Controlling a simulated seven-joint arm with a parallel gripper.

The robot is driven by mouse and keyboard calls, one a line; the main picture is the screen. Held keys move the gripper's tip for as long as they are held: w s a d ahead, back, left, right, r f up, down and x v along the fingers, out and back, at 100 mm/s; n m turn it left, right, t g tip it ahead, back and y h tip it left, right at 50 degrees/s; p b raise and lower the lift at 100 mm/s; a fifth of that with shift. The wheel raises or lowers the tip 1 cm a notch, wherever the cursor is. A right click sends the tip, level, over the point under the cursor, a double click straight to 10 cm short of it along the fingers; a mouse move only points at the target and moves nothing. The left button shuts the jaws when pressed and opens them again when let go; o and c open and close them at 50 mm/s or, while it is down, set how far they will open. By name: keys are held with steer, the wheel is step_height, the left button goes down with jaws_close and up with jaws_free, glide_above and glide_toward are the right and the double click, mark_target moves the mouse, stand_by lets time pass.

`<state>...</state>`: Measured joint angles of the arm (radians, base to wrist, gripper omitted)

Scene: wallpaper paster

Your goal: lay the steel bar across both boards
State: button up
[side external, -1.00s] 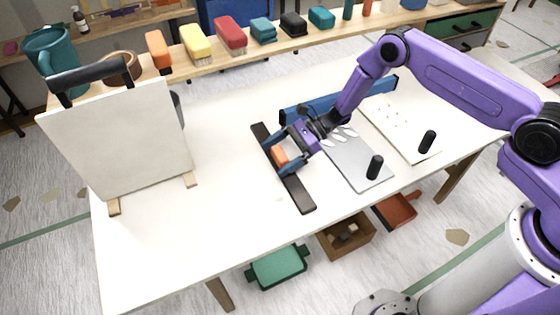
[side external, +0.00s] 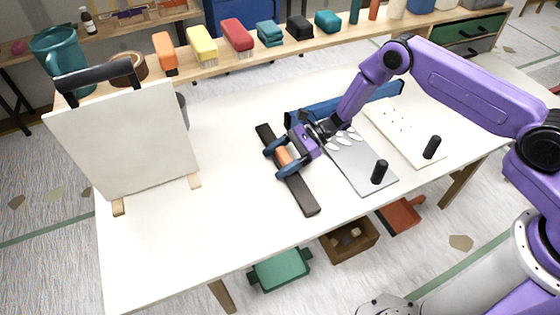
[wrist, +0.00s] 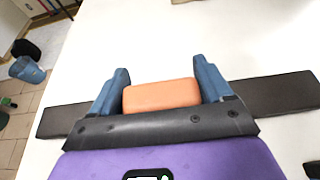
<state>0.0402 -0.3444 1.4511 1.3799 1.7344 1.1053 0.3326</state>
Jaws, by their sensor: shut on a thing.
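The steel bar (side external: 304,194) is a long dark bar with an orange grip (side external: 285,156) at its middle. It appears to lie flat on the white table, left of the boards. My gripper (side external: 283,158) is shut on the orange grip; in the wrist view the blue fingers press its two ends (wrist: 161,95), with the dark bar (wrist: 275,94) reaching out both sides. The grey board (side external: 359,166), with a black knob and pale leaf-like pieces on it, lies to the right. The white board (side external: 405,140), with a black knob and small dots, lies beyond it.
A blue bar (side external: 300,113) stands along the boards' back side, partly behind my arm. A white panel on an easel (side external: 130,140) stands at the left. Several coloured brushes and blocks line the back shelf (side external: 190,72). The table between easel and bar is clear.

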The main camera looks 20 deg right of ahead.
step_height(320, 180, up, 2)
steer(key=shift+w+r, duration=0.1)
steer(key=shift+r, duration=0.1)
steer(key=s+d+r, duration=0.7)
steer(key=s+r, duration=0.3)
steer(key=s, duration=0.2)
steer(key=w+d+m+t+h, duration=0.45)
steer(key=d+m+t, duration=0.2)
steer(key=d, duration=0.25)
steer(key=w+d+m+t+h, duration=0.3)
steer(key=d+m+t+h, duration=0.25)
steer(key=d+m, duration=0.3)
steer(key=s+d+f+m+t+h, duration=0.2)
steer(key=s+d+m+h, duration=0.1)
steer(key=d, duration=0.4)
steer(key=shift+d+f, duration=0.1)
steer(key=shift+f, duration=4.1)
steer(key=shift+f, duration=0.6)
